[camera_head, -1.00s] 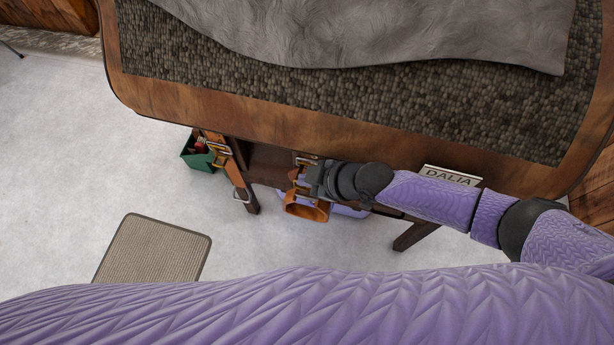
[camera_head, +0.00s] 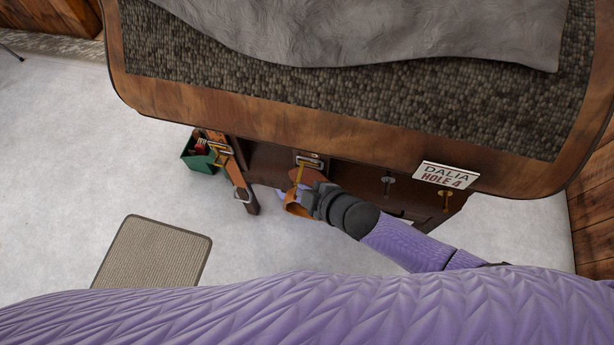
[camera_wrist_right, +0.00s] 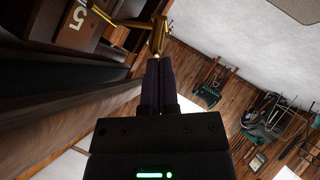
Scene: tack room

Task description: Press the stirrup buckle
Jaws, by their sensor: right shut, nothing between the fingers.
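A brass buckle-like fitting (camera_head: 301,172) sits on the dark wooden front under the tabletop, with an orange-brown leather loop (camera_head: 297,209) below it. I cannot tell from the frames which one is the stirrup buckle. My right gripper (camera_head: 309,198) is shut and empty, in front of the leather loop and just below the brass fitting. In the right wrist view its fingertips (camera_wrist_right: 159,62) are close to a brass piece (camera_wrist_right: 157,37); contact is unclear.
The wooden tabletop edge (camera_head: 240,125) overhangs the work area. A green box (camera_head: 199,159) stands at left. A mat (camera_head: 155,252) lies on otherwise clear floor.

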